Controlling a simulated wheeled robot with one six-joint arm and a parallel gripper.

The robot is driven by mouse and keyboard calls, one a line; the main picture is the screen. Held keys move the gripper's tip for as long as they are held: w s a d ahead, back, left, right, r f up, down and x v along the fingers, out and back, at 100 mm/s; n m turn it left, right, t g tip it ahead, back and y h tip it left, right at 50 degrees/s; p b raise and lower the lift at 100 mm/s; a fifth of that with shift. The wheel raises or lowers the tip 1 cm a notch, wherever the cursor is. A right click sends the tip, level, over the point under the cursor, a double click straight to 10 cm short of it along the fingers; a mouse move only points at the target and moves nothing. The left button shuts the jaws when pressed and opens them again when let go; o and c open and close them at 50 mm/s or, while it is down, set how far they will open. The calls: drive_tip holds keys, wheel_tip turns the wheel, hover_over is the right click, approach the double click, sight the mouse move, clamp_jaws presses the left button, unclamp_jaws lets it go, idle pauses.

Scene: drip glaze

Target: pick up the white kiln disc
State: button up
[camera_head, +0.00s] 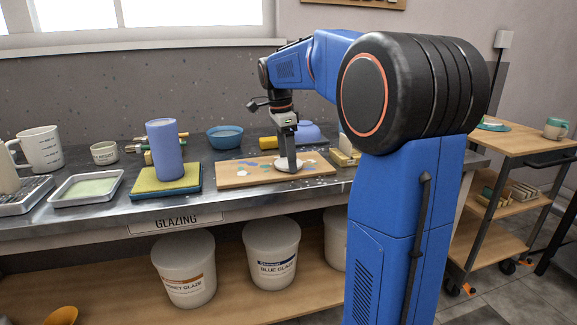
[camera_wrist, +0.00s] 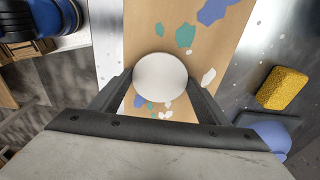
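The white kiln disc (camera_wrist: 160,77) lies flat on a wooden board (camera_head: 238,180) spotted with coloured patches. In the head view, the disc (camera_head: 281,162) is partly hidden behind my gripper. My gripper (camera_head: 289,168) points straight down at the disc, low over the board. In the wrist view, its two fingers (camera_wrist: 160,82) stand apart on either side of the disc, with their tips right at its left and right edges. I cannot tell whether they press on it. The disc looks to be resting on the board, not lifted.
A blue-violet cylinder (camera_head: 165,149) stands on a yellow-topped slab (camera_head: 150,184) to the left. A blue bowl (camera_head: 224,137) is behind. A yellow sponge (camera_wrist: 284,88) and a blue-violet bowl (camera_wrist: 272,135) are close by. Glaze buckets (camera_head: 272,257) stand below the bench.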

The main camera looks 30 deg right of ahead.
drive_tip(key=c, duration=0.5)
